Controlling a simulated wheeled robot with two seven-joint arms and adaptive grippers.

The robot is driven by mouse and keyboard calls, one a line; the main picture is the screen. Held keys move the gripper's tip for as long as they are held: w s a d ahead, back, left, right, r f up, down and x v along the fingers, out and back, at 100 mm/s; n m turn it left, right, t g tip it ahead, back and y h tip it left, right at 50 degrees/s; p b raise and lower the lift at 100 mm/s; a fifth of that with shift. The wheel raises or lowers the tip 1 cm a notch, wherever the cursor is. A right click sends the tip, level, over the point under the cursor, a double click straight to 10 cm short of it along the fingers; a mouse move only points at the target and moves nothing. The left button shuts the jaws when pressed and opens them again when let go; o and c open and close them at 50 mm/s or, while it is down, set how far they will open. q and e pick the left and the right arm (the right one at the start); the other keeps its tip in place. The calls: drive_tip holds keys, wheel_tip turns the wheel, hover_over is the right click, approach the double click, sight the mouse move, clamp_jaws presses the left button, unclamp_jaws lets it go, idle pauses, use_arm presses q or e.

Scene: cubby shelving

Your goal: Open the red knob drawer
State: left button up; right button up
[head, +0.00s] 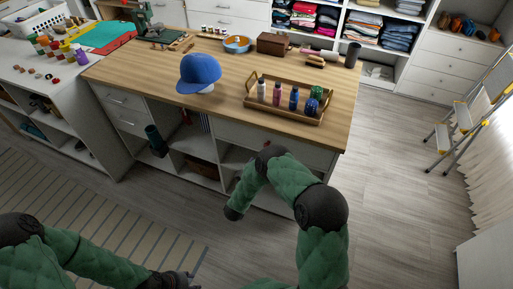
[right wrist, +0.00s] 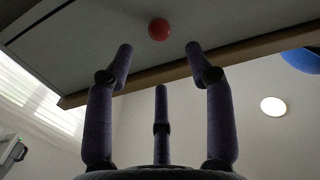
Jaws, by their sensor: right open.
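The red knob (right wrist: 159,29) is a round ball on a flat grey drawer front (right wrist: 95,38) in the right wrist view. My right gripper (right wrist: 158,62) has its dark fingers spread apart and empty. The knob shows beyond the fingertips, between the two outer ones, and I see no contact.
The counter (head: 215,105) carries a blue cap (head: 199,72) and a wooden tray (head: 288,112) with several bottles. Open cubbies lie below it. A stepladder (head: 465,118) stands at the right. The floor (head: 390,210) right of the counter is clear.

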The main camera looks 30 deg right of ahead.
drive_tip(key=b+x, duration=0.2)
drive_tip(key=x, duration=0.8)
drive_tip(key=shift+f, duration=0.1)
clamp_jaws()
